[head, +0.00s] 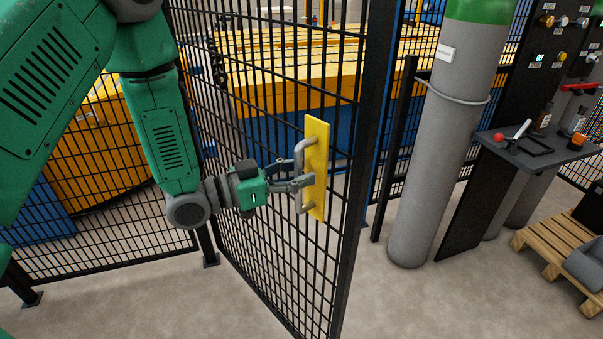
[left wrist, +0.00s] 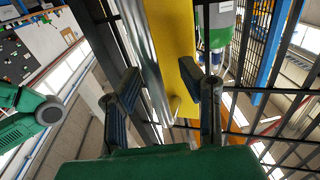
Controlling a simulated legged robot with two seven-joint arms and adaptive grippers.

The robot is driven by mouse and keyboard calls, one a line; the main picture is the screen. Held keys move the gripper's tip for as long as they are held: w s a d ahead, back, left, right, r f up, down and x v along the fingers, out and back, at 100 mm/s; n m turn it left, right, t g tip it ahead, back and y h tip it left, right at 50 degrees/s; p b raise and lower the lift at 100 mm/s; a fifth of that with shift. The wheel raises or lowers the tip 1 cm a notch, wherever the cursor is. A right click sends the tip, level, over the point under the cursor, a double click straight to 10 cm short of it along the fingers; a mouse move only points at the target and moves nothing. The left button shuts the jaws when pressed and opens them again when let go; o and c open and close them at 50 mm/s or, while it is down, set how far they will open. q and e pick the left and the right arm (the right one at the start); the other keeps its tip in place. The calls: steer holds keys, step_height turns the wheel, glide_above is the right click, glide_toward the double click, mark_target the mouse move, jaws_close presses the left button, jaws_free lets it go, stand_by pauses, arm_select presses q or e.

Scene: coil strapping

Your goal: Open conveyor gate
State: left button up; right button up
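The conveyor gate (head: 262,215) is a black mesh panel in a black frame. It stands at an angle to the fence behind it, and I cannot tell whether it is latched. A yellow plate (head: 318,160) with a grey D-shaped handle (head: 299,201) is fixed near its free edge. My left gripper (head: 301,175) is at the middle of the handle, its fingers apart. In the left wrist view, the metal handle (left wrist: 155,60) and yellow plate (left wrist: 178,30) show between the spread fingers (left wrist: 160,85). Contact with the handle cannot be made out. My right gripper is out of view.
A grey gas cylinder (head: 436,150) with a green top stands right of the gate. A dark shelf (head: 550,150) with small tools and a wooden pallet (head: 548,250) are farther right. Yellow and blue machinery (head: 290,65) lies behind the fence. Bare floor (head: 150,300) lies before the gate.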

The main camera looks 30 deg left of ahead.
arm_select(q)
steer(key=shift+a+f, duration=0.1)
steer(key=shift+f, duration=0.05)
steer(key=shift+s+a, duration=0.1)
steer(key=shift+a, duration=0.05)
steer(key=v, duration=1.1)
steer(key=shift+s+a, duration=0.25)
steer(key=shift+d+f, duration=0.1)
steer(key=shift+f, duration=0.05)
